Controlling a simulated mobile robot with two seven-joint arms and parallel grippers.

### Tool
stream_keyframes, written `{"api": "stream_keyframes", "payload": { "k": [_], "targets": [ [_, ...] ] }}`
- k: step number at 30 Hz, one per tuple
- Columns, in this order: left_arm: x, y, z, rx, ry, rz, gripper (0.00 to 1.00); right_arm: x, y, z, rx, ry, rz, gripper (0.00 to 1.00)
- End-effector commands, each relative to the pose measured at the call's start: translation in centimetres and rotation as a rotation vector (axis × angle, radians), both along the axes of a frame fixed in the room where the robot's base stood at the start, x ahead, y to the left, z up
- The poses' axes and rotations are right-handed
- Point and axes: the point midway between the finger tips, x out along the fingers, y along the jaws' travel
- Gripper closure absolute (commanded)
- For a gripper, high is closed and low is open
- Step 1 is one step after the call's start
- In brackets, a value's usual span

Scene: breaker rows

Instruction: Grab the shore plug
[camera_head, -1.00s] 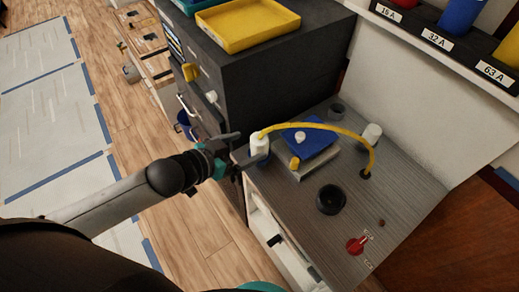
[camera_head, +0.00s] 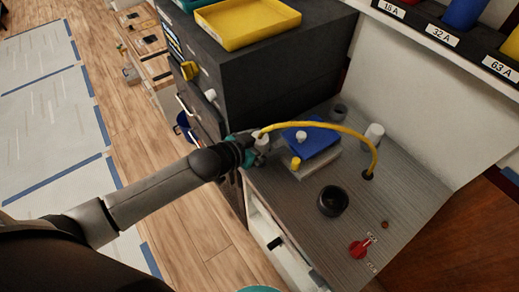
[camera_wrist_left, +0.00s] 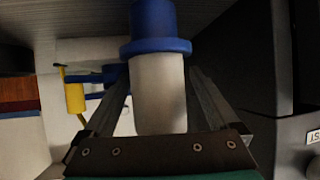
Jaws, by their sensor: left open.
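The shore plug (camera_head: 262,142) is a pale cylinder at the end of a yellow cable (camera_head: 342,130), at the left edge of the grey worktop. It fills the middle of the left wrist view (camera_wrist_left: 158,88), where a blue collar shows on it. My left gripper (camera_head: 258,152) is at the plug and hides part of it in the head view. In the wrist view the fingers (camera_wrist_left: 160,105) are open, one on each side of the plug's pale body. Gaps seem to show beside the plug; contact is hard to tell. My right gripper is not in view.
The worktop (camera_head: 405,195) carries a blue-topped box (camera_head: 312,142), a black round cup (camera_head: 332,200), a white cylinder (camera_head: 373,135) and a red switch (camera_head: 360,248). A dark cabinet (camera_head: 275,65) with a yellow tray (camera_head: 245,22) rises behind the gripper. The worktop's front right is fairly clear.

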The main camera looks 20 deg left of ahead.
Motion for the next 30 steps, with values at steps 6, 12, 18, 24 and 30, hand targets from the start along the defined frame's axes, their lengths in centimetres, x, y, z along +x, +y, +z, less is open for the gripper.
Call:
{"api": "stream_keyframes", "payload": {
  "k": [6,12,18,24,30],
  "targets": [
    [0.03,-0.06,0.0,-0.001,0.001,0.0,0.06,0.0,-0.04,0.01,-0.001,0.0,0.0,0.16],
    [0.02,-0.04,0.0,-0.001,0.001,0.0,0.28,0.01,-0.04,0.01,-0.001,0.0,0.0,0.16],
    [0.02,-0.04,0.0,-0.001,0.001,0.0,0.5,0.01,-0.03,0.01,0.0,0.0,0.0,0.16],
    [0.01,-0.04,0.01,-0.001,0.001,0.0,0.73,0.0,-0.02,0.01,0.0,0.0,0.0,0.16],
    [0.01,-0.04,0.0,-0.001,0.001,0.0,0.95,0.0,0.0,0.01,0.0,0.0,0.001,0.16]
  ]
}}
